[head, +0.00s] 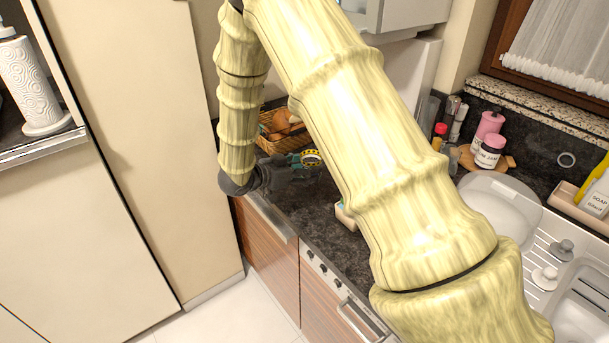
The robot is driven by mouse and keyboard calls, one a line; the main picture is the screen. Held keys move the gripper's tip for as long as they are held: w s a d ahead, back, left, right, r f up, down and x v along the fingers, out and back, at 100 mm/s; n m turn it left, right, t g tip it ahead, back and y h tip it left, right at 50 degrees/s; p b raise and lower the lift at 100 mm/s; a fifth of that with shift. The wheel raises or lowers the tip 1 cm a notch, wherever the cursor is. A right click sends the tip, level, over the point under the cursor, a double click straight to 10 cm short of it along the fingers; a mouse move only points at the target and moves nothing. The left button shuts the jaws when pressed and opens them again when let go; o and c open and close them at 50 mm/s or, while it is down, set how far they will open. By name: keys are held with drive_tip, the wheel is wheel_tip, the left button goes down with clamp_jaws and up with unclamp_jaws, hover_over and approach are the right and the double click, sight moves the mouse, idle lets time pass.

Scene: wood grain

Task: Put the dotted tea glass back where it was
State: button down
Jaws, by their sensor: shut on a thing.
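My gripper (296,172) reaches in low over the dark counter, near its left end, in the head view. Only a small part of the glass shows; the dark fingers and my own arm hide the rest. I cannot tell whether its base touches the counter.
A wicker basket (270,142) with brown round items stands just behind my gripper. A small pale box (346,217) sits on the counter, partly behind my arm. Jars (489,150) stand on a wooden board farther right, near the sink (582,312).

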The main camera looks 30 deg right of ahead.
sight(303, 176)
drive_tip(key=shift+w+d+f+p, duration=0.15)
drive_tip(key=shift+f+p, duration=0.55)
drive_tip(key=shift+f, duration=1.05)
drive_tip(key=shift+f, duration=0.15)
drive_tip(key=c, duration=0.5)
unclamp_jaws()
drive_tip(key=shift+w, duration=0.1)
drive_tip(key=shift+a, duration=0.4)
drive_tip(key=b+v, duration=0.3)
drive_tip(key=v, duration=0.8)
drive_tip(key=shift+a+r, duration=0.15)
drive_tip(key=shift+r, duration=0.15)
